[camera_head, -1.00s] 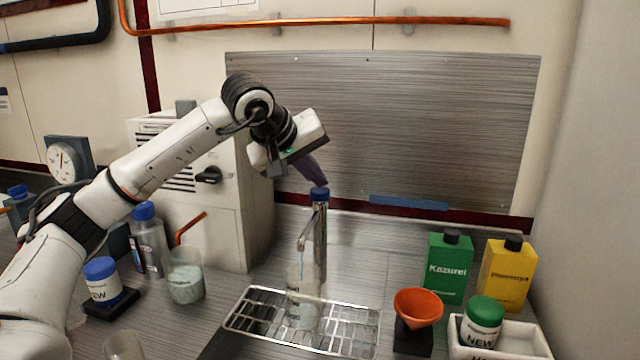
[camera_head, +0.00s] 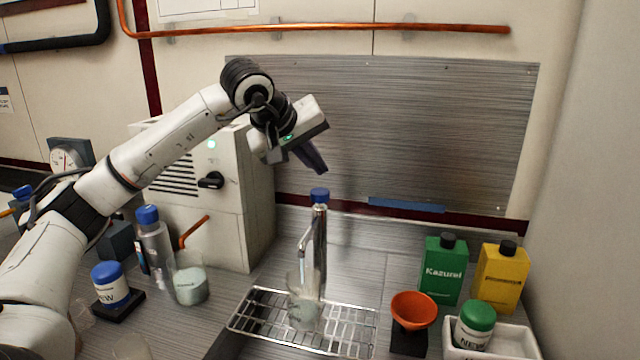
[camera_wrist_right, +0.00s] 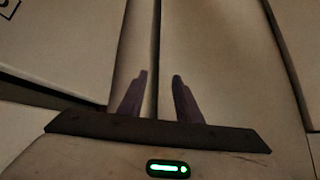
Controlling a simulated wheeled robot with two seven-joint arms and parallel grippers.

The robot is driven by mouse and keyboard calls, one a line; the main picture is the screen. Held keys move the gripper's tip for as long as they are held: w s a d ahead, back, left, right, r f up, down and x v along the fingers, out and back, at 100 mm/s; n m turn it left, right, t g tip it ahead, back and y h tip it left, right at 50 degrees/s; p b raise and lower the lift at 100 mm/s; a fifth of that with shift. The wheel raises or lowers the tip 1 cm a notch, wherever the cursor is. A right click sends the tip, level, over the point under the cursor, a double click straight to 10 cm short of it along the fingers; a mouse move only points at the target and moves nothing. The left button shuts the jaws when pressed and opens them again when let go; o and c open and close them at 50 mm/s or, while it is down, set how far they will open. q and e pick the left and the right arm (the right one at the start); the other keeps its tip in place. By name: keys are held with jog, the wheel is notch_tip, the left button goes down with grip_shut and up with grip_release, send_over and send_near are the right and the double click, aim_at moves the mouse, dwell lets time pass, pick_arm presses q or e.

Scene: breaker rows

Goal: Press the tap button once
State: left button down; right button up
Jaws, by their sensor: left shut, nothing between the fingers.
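The tap (camera_head: 319,240) is a slim metal column with a blue button (camera_head: 319,194) on top, standing behind a wire drip grid (camera_head: 345,335). A pale blue stream seems to run from its spout into a clear beaker (camera_head: 303,308) on the grid. My left gripper (camera_head: 320,169) is shut and empty. Its dark fingers point down and to the right, just above the button, with a small gap in the picture. My right gripper (camera_wrist_right: 160,75) shows only in the right wrist view, its two fingers apart with nothing between them.
A white cabinet (camera_head: 235,225) with a black knob stands left of the tap. Bottles and a beaker (camera_head: 190,283) are in front of it. At right are an orange funnel (camera_head: 414,308), a green bottle (camera_head: 443,270), a yellow bottle (camera_head: 500,278) and a white tray (camera_head: 525,342).

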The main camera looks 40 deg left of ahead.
aim_at(317, 193)
pick_arm(q)
jog(key=shift+r+p, duration=1.1)
jog(key=shift+r, duration=0.45)
jog(key=shift+f, duration=0.1)
